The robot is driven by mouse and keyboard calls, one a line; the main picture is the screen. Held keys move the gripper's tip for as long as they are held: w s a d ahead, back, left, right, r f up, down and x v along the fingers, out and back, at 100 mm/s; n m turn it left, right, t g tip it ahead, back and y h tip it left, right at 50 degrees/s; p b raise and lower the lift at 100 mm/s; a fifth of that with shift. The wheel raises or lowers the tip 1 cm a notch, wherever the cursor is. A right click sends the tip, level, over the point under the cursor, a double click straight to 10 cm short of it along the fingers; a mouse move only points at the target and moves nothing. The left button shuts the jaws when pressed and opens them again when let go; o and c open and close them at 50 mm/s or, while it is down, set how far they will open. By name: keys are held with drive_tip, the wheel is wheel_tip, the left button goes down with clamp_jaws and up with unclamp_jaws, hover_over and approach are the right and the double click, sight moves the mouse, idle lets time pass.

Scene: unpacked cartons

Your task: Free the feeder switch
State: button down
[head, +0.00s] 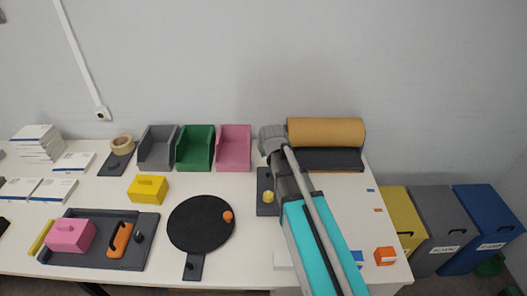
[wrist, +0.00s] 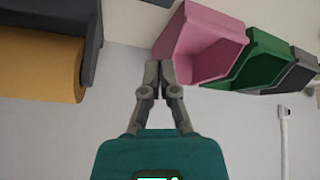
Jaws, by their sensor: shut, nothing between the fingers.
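I cannot tell for sure which thing is the feeder switch. A dark plate (head: 262,208) with a yellow knob (head: 268,197) lies beside my arm, partly hidden by it. A black round disc (head: 200,222) has an orange knob (head: 227,216) on it and a grey tab (head: 194,267) at its front. A dark tray (head: 150,222) at the left holds a pink block (head: 70,235), an orange handle (head: 120,240) and a dark knob (head: 138,237). My gripper (wrist: 159,66) is shut and empty in the wrist view, close to the pink bin (wrist: 200,45).
Grey (head: 158,148), green (head: 195,148) and pink bins stand at the table's back. A brown roll (head: 326,131) is right of them. A yellow block (head: 148,188) sits left of the disc. Yellow, grey (head: 440,225) and blue bins stand off the table's right edge.

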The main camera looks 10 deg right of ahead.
drive_tip(key=shift+p+v, duration=0.85)
drive_tip(key=shift+v, duration=0.7)
drive_tip(key=shift+s+a+f, duration=0.1)
drive_tip(key=shift+s, duration=0.05)
drive_tip(key=s+d+f+m+g, duration=0.1)
drive_tip(key=s+d+g, duration=0.2)
drive_tip(key=s, duration=0.7)
drive_tip(key=s+d+f+m+g, duration=0.2)
drive_tip(key=s+d+g, duration=0.1)
drive_tip(key=s, duration=0.7)
drive_tip(key=shift+h, duration=0.3)
drive_tip(key=shift+w, duration=0.1)
